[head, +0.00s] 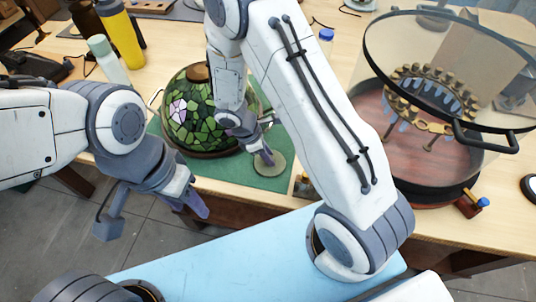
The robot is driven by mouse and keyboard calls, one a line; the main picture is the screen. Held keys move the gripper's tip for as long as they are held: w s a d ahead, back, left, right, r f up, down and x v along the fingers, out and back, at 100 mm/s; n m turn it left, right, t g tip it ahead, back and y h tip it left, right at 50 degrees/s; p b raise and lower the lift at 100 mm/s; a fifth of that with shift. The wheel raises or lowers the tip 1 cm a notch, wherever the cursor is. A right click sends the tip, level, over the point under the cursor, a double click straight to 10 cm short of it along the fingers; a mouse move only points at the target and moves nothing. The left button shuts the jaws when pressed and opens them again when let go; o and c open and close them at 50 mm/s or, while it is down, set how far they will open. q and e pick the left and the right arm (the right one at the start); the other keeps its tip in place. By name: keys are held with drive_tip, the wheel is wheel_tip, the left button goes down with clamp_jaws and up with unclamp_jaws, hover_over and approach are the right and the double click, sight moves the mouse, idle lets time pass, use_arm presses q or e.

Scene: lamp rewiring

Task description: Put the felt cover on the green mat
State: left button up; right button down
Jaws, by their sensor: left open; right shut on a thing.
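The felt cover (276,170) is a flat, round, grey-beige disc in the head view. It is over the front right part of the green mat (222,170), beside the lamp shade. My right gripper (264,155) reaches down to it and is shut on it at its upper side. I cannot tell whether the disc touches the mat or hangs just above it. My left gripper (150,213) is open and empty, in front of the table edge at the left, apart from the mat.
A stained-glass lamp shade (190,127) covers much of the mat. A round glass-lidded vessel (440,100) holding a toothed ring stands at the right. A yellow bottle (121,38) and a pale bottle (107,60) stand at the back left. My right forearm hides the table's middle.

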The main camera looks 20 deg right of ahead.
drive_tip(key=shift+f, duration=0.2)
drive_tip(key=c, duration=0.7)
unclamp_jaws()
drive_tip(key=shift+o, duration=0.2)
drive_tip(key=s+v, duration=0.1)
drive_tip(key=v, duration=1.1)
drive_tip(key=s+a+r+m+y, duration=0.2)
drive_tip(key=s+a+r+m, duration=0.1)
drive_tip(key=s, duration=0.6)
drive_tip(key=s+a+r+m+y, duration=0.3)
drive_tip(key=s+a+r+m, duration=0.1)
drive_tip(key=s+r, duration=0.4)
drive_tip(key=shift+s+a+m+t+y+b, duration=0.35)
drive_tip(key=shift+s+m, duration=0.2)
drive_tip(key=shift+m, duration=0.25)
drive_tip(key=shift+d, duration=0.1)
